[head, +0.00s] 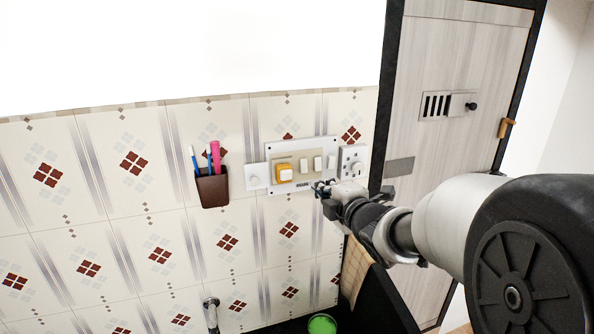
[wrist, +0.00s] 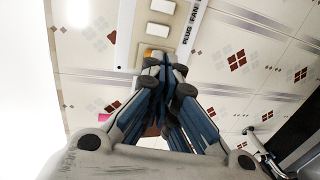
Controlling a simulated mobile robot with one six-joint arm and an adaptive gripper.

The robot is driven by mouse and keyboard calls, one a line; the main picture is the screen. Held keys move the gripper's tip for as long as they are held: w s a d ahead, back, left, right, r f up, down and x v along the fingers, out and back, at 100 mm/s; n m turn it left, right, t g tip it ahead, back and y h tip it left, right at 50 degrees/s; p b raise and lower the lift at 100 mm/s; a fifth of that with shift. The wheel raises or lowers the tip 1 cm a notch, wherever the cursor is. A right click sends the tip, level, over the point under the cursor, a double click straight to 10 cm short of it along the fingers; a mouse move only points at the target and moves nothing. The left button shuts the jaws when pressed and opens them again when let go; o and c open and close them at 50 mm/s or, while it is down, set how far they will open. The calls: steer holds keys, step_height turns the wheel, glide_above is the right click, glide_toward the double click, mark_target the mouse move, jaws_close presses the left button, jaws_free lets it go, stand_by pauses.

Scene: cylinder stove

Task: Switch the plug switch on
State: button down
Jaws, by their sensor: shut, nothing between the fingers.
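A white-framed switch panel (head: 273,152) is fixed to the tiled wall, with a row of pale rocker switches (head: 303,165) and a yellow-orange one (head: 284,174) at its left. In the wrist view the panel's edge carries a label (wrist: 191,28) reading PLUG and FAN. Which rocker is the plug switch is not clear from these frames. My gripper (head: 322,187) is shut and empty at the panel's lower right part. In the wrist view its closed fingers (wrist: 165,65) overlap the panel near one switch (wrist: 152,53); contact cannot be told.
A socket plate (head: 352,160) is right of the panel and a small white plate (head: 255,176) left of it. A door (head: 450,70) stands at right, a green container (head: 322,324) below, and a tap (head: 211,305) low on the wall.

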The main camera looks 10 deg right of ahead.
steer(key=p, duration=0.4)
glide_toward(298, 169)
steer(key=x, duration=0.5)
steer(key=shift+w+r, duration=0.1)
steer(key=shift+w, duration=0.1)
steer(key=shift+b, duration=0.3)
